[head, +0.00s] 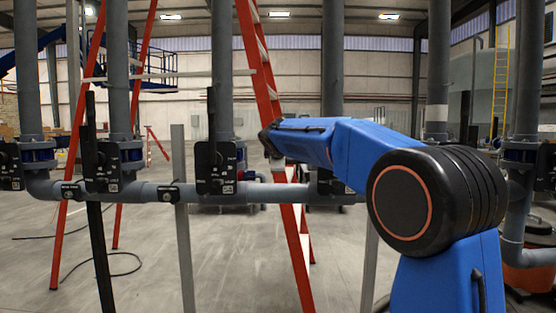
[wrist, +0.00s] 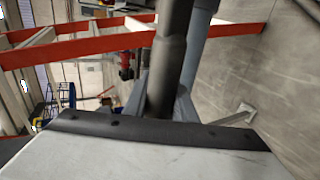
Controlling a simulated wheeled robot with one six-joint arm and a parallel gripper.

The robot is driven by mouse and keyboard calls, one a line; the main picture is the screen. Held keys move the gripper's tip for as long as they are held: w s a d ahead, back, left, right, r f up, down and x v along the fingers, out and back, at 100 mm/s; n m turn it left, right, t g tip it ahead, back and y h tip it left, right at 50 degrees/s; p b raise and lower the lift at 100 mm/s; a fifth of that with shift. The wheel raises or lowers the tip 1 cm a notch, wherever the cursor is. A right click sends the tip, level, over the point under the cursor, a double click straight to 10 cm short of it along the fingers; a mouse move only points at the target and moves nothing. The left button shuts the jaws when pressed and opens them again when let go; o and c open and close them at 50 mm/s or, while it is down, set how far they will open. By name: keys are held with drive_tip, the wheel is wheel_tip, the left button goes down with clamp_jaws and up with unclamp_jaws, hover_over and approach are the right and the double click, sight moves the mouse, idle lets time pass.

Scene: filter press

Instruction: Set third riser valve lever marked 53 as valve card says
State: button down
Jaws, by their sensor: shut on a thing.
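In the wrist view, my gripper (wrist: 162,92) is shut around a dark bar (wrist: 174,40), which looks like a valve lever; grey finger parts flank it. In the head view, my blue arm reaches left to a dark end (head: 268,140) in front of the pipework, and the fingers cannot be made out. The third riser from the left (head: 222,60) has a black valve plate (head: 228,168) with an upright black lever (head: 211,112). The fourth riser's valve plate (head: 325,184) is mostly hidden behind my arm. The marking 53 and the card text are too small to read.
A grey header pipe (head: 270,193) runs across below the valves. A red ladder (head: 262,70) stands behind the pipes. Grey posts (head: 182,230) rise from the floor, which is open in front.

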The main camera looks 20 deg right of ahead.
drive_tip(key=shift+f, duration=0.4)
drive_tip(key=c, duration=1.5)
unclamp_jaws()
drive_tip(key=shift+o, duration=0.2)
drive_tip(key=shift+r, duration=0.1)
drive_tip(key=v, duration=1.7)
drive_tip(key=shift+s+r, duration=0.1)
drive_tip(key=shift+s, duration=0.1)
